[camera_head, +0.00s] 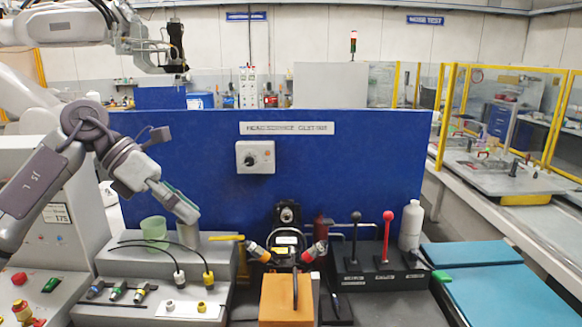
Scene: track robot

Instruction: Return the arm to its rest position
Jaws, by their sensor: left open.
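My left arm comes in from the left, with grey links and a dark purple-grey joint. It bends down to my left gripper (180,206), which is open with nothing visible between its fingers. The gripper points down and right, in front of the blue panel (340,155) and above the grey stepped stand (190,263). A pale green cup (154,231) on the stand lies just below and left of it; I cannot tell the exact gap. My right gripper is not in view.
A lever box with a red-knobbed lever (388,235) and a white bottle (411,225) stand to the right. An orange block (286,300) is at front centre. Blue mats (505,293) lie at right. A white robot arm (60,27) is at upper left.

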